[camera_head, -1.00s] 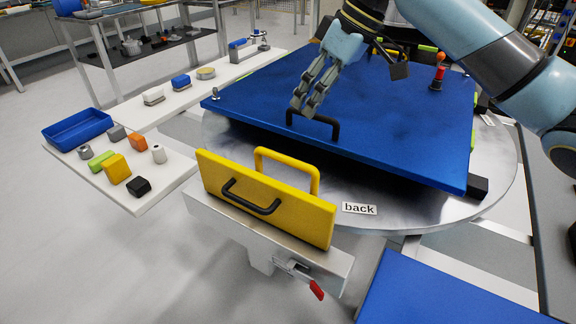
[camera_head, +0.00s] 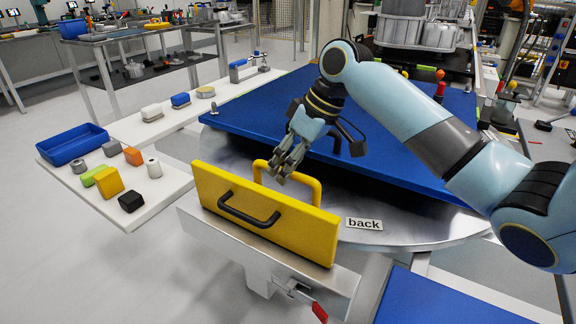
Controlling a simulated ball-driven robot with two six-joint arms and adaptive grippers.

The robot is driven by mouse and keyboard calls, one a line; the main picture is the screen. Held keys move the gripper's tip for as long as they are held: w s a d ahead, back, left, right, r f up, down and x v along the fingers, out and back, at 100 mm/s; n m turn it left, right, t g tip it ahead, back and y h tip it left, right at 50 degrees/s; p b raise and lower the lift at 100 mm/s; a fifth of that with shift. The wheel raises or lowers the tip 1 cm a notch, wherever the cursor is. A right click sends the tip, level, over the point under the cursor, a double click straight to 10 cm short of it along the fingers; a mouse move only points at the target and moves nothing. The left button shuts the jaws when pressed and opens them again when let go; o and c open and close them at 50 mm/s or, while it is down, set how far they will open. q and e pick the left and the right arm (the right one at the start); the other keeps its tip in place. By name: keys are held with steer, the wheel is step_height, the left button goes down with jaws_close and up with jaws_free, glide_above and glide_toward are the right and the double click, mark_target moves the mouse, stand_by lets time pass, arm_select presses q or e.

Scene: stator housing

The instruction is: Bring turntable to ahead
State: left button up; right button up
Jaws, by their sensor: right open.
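The turntable (camera_head: 415,233) is a round silver disc with a blue plate (camera_head: 262,116) on top. A "back" label (camera_head: 364,223) sits on its near rim. A yellow panel (camera_head: 290,228) with a black handle stands upright at the near edge, and a yellow loop handle (camera_head: 318,190) rises behind it. My right gripper (camera_head: 278,176) is open and empty, pointing down near the yellow loop handle. I cannot tell whether it touches the handle. My right arm hides part of the blue plate. My left gripper is not in view.
A white shelf at left (camera_head: 100,205) holds a blue bin (camera_head: 72,143) and several small coloured parts. A red-handled clamp (camera_head: 319,311) juts out below the yellow panel. A blue surface (camera_head: 440,305) lies at the lower right. Open floor is at left.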

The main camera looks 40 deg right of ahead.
jaws_close()
stand_by(0.6)
